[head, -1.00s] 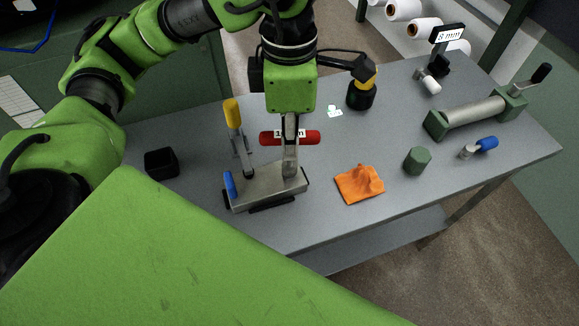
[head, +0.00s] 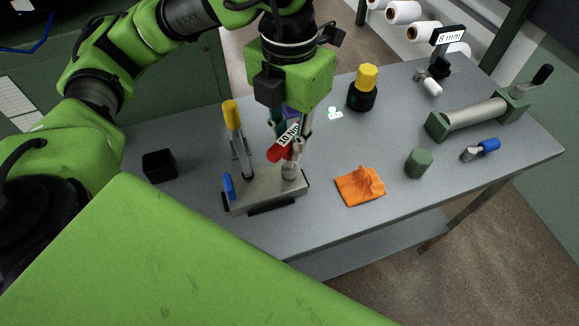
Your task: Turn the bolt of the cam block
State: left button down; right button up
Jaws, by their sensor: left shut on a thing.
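The cam block (head: 250,192) is a grey metal block low on the bench, with a blue tab (head: 229,185) at its left end. A wrench with a red handle (head: 274,153) and a "10 Nm" label (head: 289,135) stands over the block's right end. Its lower end (head: 290,171) meets the block top there; the bolt itself is hidden. My left gripper (head: 296,143) points down and is shut on the wrench, its fingers partly covering the handle. The handle lies at a slant across the picture. My right gripper is not in view.
A yellow-handled clamp (head: 232,118) stands upright just behind the block. A black open box (head: 160,164) is left, an orange cloth (head: 358,190) right. Farther right are a green hexagonal piece (head: 418,163), a blue-handled tool (head: 486,147), a roller stand (head: 475,114) and a yellow-topped black container (head: 362,97).

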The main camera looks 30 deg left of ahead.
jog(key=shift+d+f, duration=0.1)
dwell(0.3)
pick_arm(q)
jog(key=shift+r+p, duration=1.2)
jog(key=shift+r, duration=0.35)
jog(key=shift+r+p, duration=0.7)
jog(key=shift+r, duration=0.2)
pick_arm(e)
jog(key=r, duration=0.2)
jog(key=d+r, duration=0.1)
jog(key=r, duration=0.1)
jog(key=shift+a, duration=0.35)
